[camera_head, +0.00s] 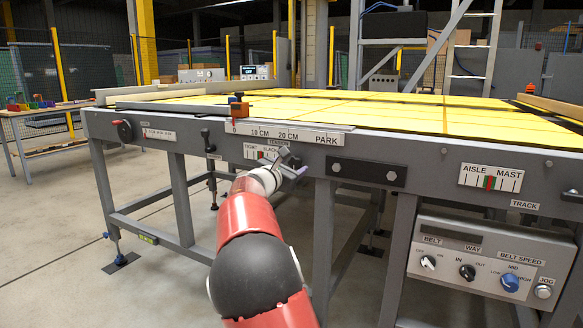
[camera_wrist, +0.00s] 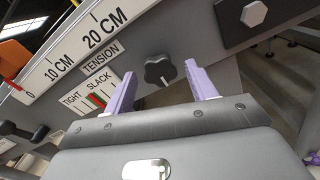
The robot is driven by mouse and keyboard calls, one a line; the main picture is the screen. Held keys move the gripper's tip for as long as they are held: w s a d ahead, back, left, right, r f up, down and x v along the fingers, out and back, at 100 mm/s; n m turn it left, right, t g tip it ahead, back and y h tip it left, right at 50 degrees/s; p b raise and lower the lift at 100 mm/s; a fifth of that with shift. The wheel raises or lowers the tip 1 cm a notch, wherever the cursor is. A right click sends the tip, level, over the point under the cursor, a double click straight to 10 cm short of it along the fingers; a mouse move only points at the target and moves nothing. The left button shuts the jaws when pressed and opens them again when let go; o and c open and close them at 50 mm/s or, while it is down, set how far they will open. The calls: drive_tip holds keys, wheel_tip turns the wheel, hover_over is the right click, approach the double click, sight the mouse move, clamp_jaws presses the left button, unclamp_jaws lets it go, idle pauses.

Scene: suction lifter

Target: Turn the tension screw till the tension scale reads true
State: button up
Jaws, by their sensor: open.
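The tension screw is a dark lobed knob (camera_wrist: 160,70) on the grey frame, in the middle of the wrist view. A light pointer mark shows on its lower edge. My gripper (camera_wrist: 166,82) is open, its two lilac fingers on either side of the knob and a little short of it; I cannot tell if they touch it. In the head view my gripper (camera_head: 290,168) is at the frame beside the scale (camera_head: 262,154), and hides most of the knob.
A ruler scale (camera_head: 285,133) runs above on the frame edge. A bolted dark plate (camera_head: 366,173) is to the right. A black lever (camera_head: 208,141) stands left.

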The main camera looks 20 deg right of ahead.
drive_tip(key=b+v, duration=0.1)
drive_tip(key=v, duration=0.6)
drive_tip(key=shift+s, duration=0.1)
drive_tip(key=s+d+f+m+g+y, duration=0.1)
drive_tip(key=s+f+m+g+y, duration=0.15)
drive_tip(key=s+m, duration=0.4)
drive_tip(key=s+d+f+m+g+y, duration=0.1)
drive_tip(key=s+f+m+g+y, duration=0.2)
drive_tip(key=s, duration=0.7)
drive_tip(key=s+a+f+m+y, duration=0.4)
drive_tip(key=s+a, duration=0.4)
drive_tip(key=s, duration=0.4)
drive_tip(key=s+a+f+m+y+p, duration=0.1)
drive_tip(key=s+a+f+m+y, duration=0.3)
drive_tip(key=s+a+f+m, duration=0.3)
drive_tip(key=s+a+m, duration=0.1)
drive_tip(key=s, duration=0.4)
drive_tip(key=shift+s+a+f+y+p, duration=0.2)
drive_tip(key=shift+s+a+y+p, duration=0.1)
drive_tip(key=shift+a+y, duration=0.05)
drive_tip(key=shift+m, duration=0.25)
